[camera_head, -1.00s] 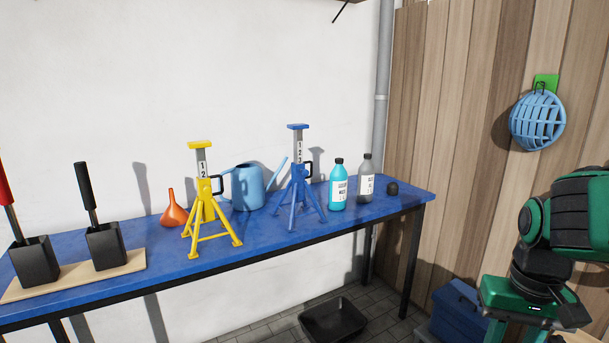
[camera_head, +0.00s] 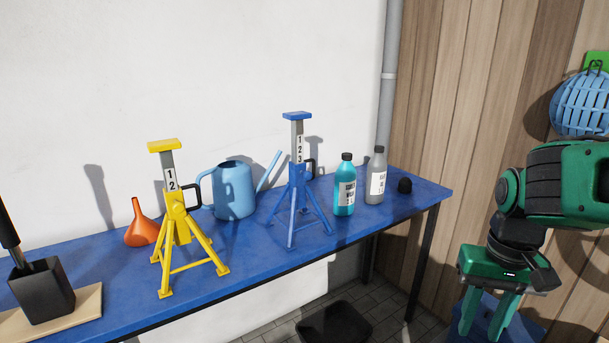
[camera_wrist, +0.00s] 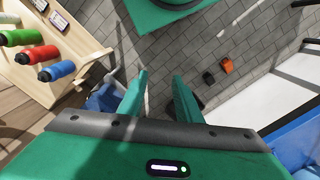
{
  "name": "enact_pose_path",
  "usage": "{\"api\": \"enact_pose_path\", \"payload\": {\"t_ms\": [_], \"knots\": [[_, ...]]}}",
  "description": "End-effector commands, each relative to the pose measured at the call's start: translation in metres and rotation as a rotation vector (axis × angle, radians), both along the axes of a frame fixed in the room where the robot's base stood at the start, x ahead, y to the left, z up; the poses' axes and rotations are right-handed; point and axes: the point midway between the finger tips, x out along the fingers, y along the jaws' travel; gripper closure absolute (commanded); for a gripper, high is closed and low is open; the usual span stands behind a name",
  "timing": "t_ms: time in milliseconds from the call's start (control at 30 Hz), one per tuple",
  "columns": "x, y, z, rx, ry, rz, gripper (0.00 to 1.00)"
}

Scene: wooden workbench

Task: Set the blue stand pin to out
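The blue stand (camera_head: 296,190) is upright on the blue workbench top, right of the watering can. Its grey post carries the numbers 1, 2 and 3. My gripper (camera_head: 484,328) is at the lower right, off the bench's right end and well apart from the stand. Its green fingers point down and are spread apart with nothing between them, as the wrist view also shows (camera_wrist: 160,88). The blue stand is not recognisable in the wrist view.
A yellow stand (camera_head: 178,230), orange funnel (camera_head: 141,232) and blue watering can (camera_head: 234,190) stand left of the blue stand. Bare bench top lies in front.

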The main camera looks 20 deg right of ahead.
Motion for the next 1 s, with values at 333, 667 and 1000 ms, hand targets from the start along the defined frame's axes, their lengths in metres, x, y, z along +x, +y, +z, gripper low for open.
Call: {"api": "enact_pose_path", "payload": {"t_ms": [333, 667, 1000], "knots": [[-0.005, 0.000, 0.002, -0.001, -0.009, 0.006, 0.60], [0.106, 0.022, -0.020, -0.038, -0.271, 0.443, 0.60], [0.277, 0.132, -0.010, -0.022, -0.894, 0.935, 0.60]]}}
